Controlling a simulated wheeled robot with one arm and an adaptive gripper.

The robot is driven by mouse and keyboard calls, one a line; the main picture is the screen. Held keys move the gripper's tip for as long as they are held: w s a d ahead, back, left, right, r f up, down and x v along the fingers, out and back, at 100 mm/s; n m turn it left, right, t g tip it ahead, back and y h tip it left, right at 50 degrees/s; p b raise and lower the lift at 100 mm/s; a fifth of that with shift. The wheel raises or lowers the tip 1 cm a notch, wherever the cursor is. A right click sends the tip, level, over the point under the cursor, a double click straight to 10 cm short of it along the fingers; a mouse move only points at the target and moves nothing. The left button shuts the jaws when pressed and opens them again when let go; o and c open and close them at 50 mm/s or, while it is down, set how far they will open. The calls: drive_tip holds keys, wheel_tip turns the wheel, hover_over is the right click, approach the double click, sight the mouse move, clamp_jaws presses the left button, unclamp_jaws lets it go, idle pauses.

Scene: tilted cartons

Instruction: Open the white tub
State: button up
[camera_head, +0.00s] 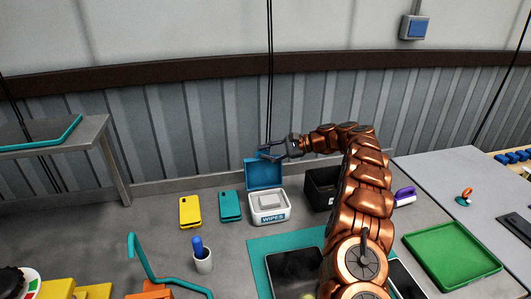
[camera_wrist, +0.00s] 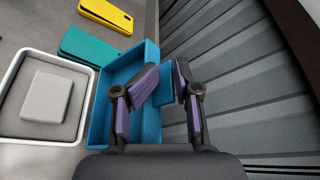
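The white tub (camera_head: 269,216), labelled "WIPES", stands on the grey bench in the head view. Its blue lid (camera_head: 263,174) stands raised at the tub's back, so the tub is open. In the wrist view the white tub rim (camera_wrist: 88,100) is at the left, with a pale block (camera_wrist: 47,97) inside. The lid (camera_wrist: 101,125) stands beside the rim. My gripper (camera_head: 268,153) is at the lid's top edge. In the wrist view its fingers (camera_wrist: 165,82) are apart, one over the lid's inner side and one beyond its outer edge. Contact with the lid is unclear.
A teal phone-like item (camera_head: 230,206) and a yellow one (camera_head: 190,212) lie left of the tub. A black bin (camera_head: 318,188) stands close on its right. A white cup (camera_head: 203,262) is in front left. The corrugated wall (camera_wrist: 240,75) is close behind my gripper.

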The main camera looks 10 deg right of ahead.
drive_tip(key=shift+d+f, duration=0.15)
drive_tip(key=shift+f, duration=0.05)
drive_tip(key=shift+d+r, duration=0.2)
drive_tip(key=shift+d, duration=0.25)
drive_tip(key=v, duration=1.1)
drive_tip(key=shift+a+r, duration=0.15)
